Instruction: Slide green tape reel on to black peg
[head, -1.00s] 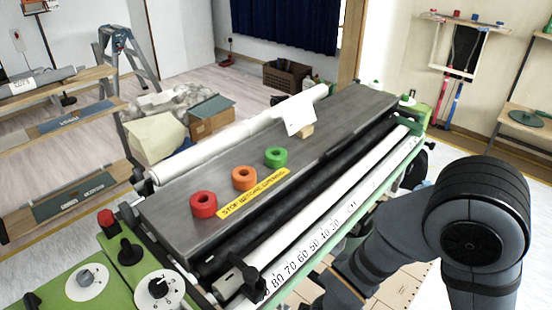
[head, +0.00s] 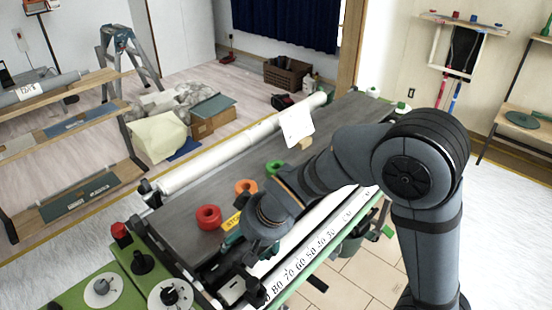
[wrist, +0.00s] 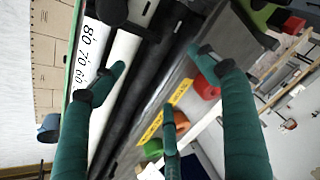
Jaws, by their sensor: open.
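The green tape reel (head: 274,167) lies on the grey machine top, partly hidden by my arm in the head view. It also shows at the bottom of the wrist view (wrist: 152,147), beyond my fingers and apart from them. My gripper (head: 232,248) is over the machine's near left part, mostly hidden behind my wrist. In the wrist view its dark green fingers (wrist: 163,62) are spread wide with nothing between them. A black upright knob (head: 142,262) stands on the green panel at the machine's left end. I cannot tell whether it is the black peg.
A red reel (head: 208,217) and an orange reel (head: 246,187) lie in line with the green one. A yellow warning strip (head: 232,220) runs beside them. A white paper roll (head: 220,152) lies along the far side. A red button (head: 120,231) stands near the knob.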

